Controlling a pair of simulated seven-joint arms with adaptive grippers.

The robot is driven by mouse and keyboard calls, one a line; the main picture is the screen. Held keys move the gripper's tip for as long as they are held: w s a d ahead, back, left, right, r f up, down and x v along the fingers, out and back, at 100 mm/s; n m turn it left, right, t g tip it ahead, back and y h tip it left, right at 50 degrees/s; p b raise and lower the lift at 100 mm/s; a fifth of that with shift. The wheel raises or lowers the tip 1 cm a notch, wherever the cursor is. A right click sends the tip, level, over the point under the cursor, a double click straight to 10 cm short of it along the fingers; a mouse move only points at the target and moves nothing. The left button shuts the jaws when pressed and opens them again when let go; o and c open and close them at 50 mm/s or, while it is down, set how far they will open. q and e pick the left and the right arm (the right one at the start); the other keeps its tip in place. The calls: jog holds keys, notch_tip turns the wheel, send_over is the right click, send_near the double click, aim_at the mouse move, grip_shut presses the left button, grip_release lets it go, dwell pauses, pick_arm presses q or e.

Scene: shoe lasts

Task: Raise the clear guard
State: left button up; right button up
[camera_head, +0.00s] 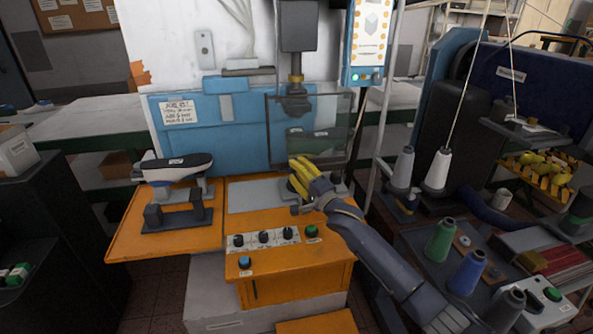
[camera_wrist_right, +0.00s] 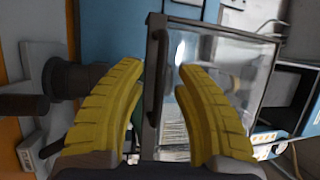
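The clear guard (camera_head: 335,120) is a see-through panel with a dark frame. It hangs down in front of the press on the blue machine. In the right wrist view the guard (camera_wrist_right: 225,70) fills the upper right, with a dark handle bar (camera_wrist_right: 153,85) along its edge. My right gripper (camera_head: 303,172) has yellow fingers and is at the guard's lower edge. In the wrist view its fingers (camera_wrist_right: 160,70) are spread, one on each side of the handle bar, with gaps showing. The fingers hide part of the guard's lower edge in the head view. My left gripper is not in view.
A dark shoe last (camera_head: 176,170) rests on a stand on the orange table (camera_head: 130,238) at left. A control panel (camera_head: 262,241) with knobs and buttons is below my gripper. Thread cones (camera_head: 440,168) and coloured spools (camera_head: 467,272) stand at right, near my right arm.

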jog(key=shift+w, duration=0.15)
grip_shut()
dwell(0.5)
